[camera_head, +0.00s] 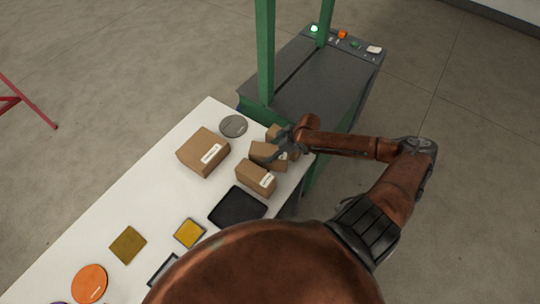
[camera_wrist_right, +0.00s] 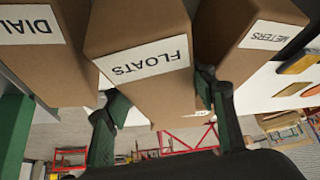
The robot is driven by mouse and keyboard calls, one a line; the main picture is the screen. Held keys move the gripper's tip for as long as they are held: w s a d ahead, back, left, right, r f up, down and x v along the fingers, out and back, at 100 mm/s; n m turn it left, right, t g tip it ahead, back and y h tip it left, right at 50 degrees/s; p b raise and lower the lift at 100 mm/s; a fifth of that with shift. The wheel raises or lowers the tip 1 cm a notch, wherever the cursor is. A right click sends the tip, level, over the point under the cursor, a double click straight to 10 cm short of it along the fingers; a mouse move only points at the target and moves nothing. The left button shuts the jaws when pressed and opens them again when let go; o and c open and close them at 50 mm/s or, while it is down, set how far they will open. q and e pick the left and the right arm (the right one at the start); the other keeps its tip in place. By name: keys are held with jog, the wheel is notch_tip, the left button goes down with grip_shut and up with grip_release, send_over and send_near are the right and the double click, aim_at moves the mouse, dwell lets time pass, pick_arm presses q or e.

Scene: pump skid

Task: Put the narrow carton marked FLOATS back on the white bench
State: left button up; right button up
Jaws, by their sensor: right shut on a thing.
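The narrow brown carton marked FLOATS (camera_wrist_right: 140,95) fills the middle of the right wrist view, its white label facing the camera. My right gripper (camera_wrist_right: 163,98) has a green finger on each side of it and is shut on it. In the head view the carton (camera_head: 262,152) is partly hidden by the gripper (camera_head: 280,153), among other cartons at the far right end of the white bench (camera_head: 150,185). I cannot tell whether its base touches the bench. My left gripper is not in view.
A carton marked DIAL (camera_wrist_right: 50,60) and one marked METERS (camera_wrist_right: 245,40) stand close on either side. A larger carton (camera_head: 202,153), a grey disc (camera_head: 233,126) and a black tray (camera_head: 237,208) are nearby. A green post (camera_head: 265,50) rises behind. Bare bench lies left of the larger carton.

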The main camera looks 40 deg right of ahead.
notch_tip(320, 180, down, 2)
jog(key=shift+f, duration=0.25)
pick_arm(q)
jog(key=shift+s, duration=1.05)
pick_arm(e)
jog(key=shift+f, duration=0.2)
jog(key=o, duration=1.1)
jog(key=shift+f, duration=0.1)
jog(key=o, duration=0.4)
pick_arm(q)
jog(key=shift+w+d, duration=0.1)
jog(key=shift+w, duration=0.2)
pick_arm(e)
jog(key=shift+s+d+r, duration=0.1)
jog(key=shift+r, duration=0.15)
jog(key=v, duration=1)
jog(key=shift+v, duration=0.8)
